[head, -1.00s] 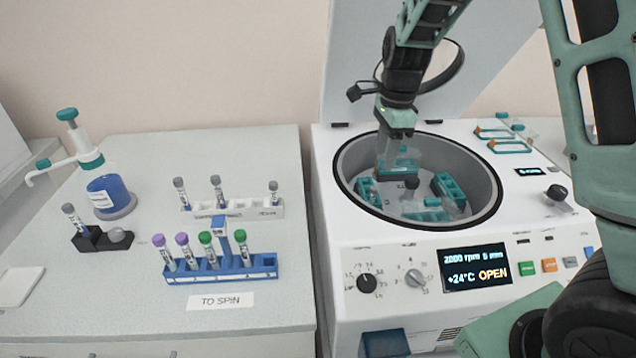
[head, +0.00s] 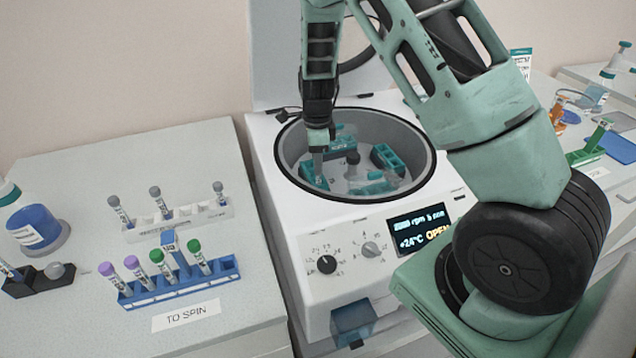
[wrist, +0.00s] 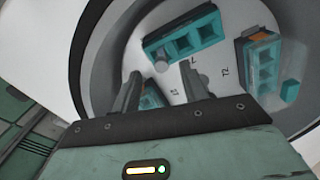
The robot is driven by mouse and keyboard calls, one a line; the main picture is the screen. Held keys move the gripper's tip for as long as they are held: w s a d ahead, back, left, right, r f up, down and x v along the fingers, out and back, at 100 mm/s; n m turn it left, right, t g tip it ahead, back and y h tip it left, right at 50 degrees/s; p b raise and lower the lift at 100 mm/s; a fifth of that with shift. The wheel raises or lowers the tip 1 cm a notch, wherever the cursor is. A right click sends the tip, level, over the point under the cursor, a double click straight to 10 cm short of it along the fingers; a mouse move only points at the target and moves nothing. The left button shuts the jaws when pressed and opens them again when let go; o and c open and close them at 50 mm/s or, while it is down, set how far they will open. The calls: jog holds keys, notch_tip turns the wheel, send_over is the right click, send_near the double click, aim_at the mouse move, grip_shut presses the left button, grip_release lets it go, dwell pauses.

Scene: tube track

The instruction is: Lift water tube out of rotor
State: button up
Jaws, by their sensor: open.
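The rotor (head: 362,176) sits in the open centrifuge bowl and carries several teal buckets. One bucket (head: 388,158) is at its right and another (head: 346,135) at the back. My gripper (head: 319,168) reaches down into the left part of the bowl. In the wrist view my gripper (wrist: 166,86) is open, its two fingers apart over the rotor. A teal bucket (wrist: 150,98) shows partly between the fingers, the left finger covering some of it. Another bucket (wrist: 185,36) lies beyond the fingertips. I cannot make out the water tube for certain in either view.
The bowl rim (head: 432,165) surrounds my gripper, and the raised lid (head: 275,60) stands behind. A blue rack (head: 180,285) with purple- and green-capped tubes and a white rack (head: 180,222) with grey-capped tubes stand on the left bench.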

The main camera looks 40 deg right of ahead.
aim_at(318, 185)
jog(key=shift+d+f+p, duration=0.2)
jog(key=shift+f+p, duration=0.65)
jog(key=shift+f, duration=1.8)
jog(key=c, duration=0.8)
